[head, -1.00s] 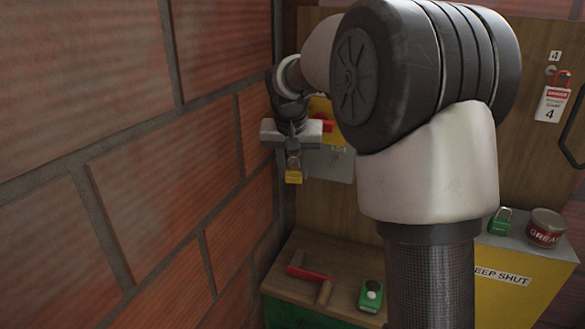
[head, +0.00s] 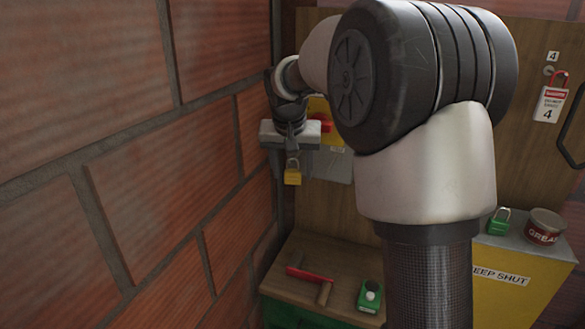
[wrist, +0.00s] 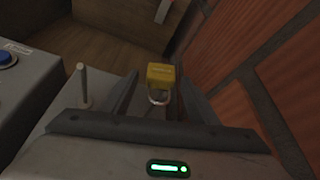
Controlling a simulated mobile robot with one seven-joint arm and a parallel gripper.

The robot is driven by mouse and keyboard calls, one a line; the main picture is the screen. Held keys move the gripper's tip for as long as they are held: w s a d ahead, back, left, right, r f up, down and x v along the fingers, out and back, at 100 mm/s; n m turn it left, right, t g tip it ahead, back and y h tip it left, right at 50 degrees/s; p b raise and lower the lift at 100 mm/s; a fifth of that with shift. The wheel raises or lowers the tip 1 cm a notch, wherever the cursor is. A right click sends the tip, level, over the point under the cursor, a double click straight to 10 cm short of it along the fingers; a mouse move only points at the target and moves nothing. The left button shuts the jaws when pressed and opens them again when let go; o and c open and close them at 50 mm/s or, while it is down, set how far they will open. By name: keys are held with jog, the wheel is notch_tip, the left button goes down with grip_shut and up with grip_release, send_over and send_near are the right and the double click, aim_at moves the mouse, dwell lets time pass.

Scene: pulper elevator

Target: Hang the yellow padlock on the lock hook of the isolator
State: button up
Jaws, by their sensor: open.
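The yellow padlock (head: 292,177) hangs upright just below my gripper (head: 291,152) in the head view. In the wrist view the padlock (wrist: 160,74) shows between the two dark fingers of my gripper (wrist: 160,84), with its silver shackle (wrist: 159,97) toward the palm. The fingers are open, with a gap on each side of the padlock. The isolator (head: 319,108), a yellow plate with a red handle (head: 325,122), is partly hidden behind my arm. What the shackle hangs on is not clear; the lock hook cannot be made out.
A brick wall (head: 110,150) is close on the left. A grey box with a blue button (wrist: 8,58) and a metal pin (wrist: 83,86) are left in the wrist view.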

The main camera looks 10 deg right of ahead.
jog(key=shift+r, duration=0.1)
jog(key=v, duration=1.6)
jog(key=s+f+n, duration=0.1)
jog(key=s+f, duration=0.3)
jog(key=s, duration=0.5)
jog(key=s+f+n+y, duration=0.1)
jog(key=s+f, duration=0.3)
jog(key=s, duration=0.5)
jog(key=s+d+f+n+t, duration=0.1)
jog(key=s+f, duration=0.3)
jog(key=s, duration=0.5)
jog(key=shift+s+f+n, duration=0.2)
jog(key=shift+f+n, duration=0.1)
jog(key=shift+f, duration=0.05)
